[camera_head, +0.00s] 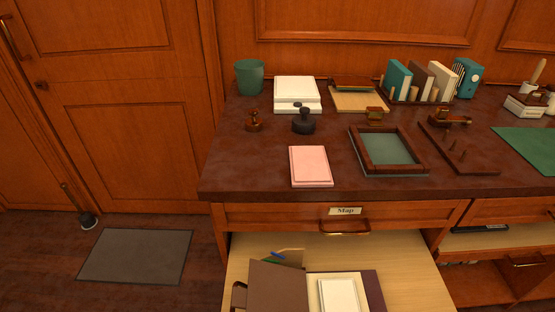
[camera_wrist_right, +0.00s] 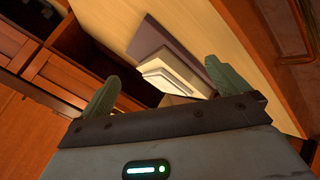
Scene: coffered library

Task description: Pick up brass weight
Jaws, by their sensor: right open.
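I cannot tell for sure which thing is the brass weight. A small golden-brown piece (camera_head: 376,115) stands on the desk behind the framed tray. A small reddish-brown knobbed piece (camera_head: 253,121) stands at the left, and a dark knobbed piece (camera_head: 303,121) is beside it. In the wrist view my right gripper (camera_wrist_right: 162,70) is open, with its two greenish fingers apart. It is over the open drawer, and nothing shows held between the fingers. Neither gripper shows in the head view.
The open drawer (camera_head: 410,275) holds a brown folder (camera_head: 278,284) and a cream book (camera_head: 339,295). On the desk (camera_head: 235,170) are a pink pad (camera_head: 310,166), a framed tray (camera_head: 420,165), a white box (camera_head: 297,94), a green cup (camera_head: 249,77) and a row of books (camera_head: 398,79). The desk's front left is clear.

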